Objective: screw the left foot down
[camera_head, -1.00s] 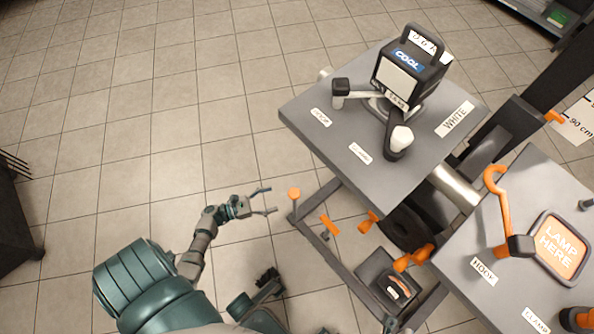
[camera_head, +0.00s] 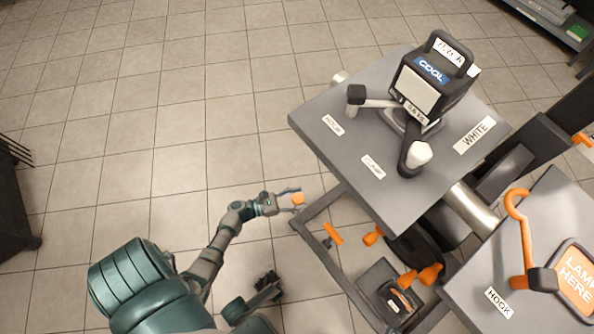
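The orange knob (camera_head: 298,199) of the left foot is at the near-left corner of the grey floor frame (camera_head: 316,206), below the table. My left gripper (camera_head: 297,199) reaches in from the left, with one finger on the far side of the knob and one on the near side. Its fingers look spread around the knob; firm contact cannot be made out. My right gripper (camera_head: 268,284) is a dark, small shape low in the view, away from the frame. Its fingers are too unclear to read.
A grey table (camera_head: 315,147) carries a black lamp (camera_head: 433,83) marked COOL and jointed arms. A second table (camera_head: 470,280) at right holds an orange hook (camera_head: 524,235). Other orange knobs (camera_head: 372,235) and an orange bar (camera_head: 333,233) sit under the table.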

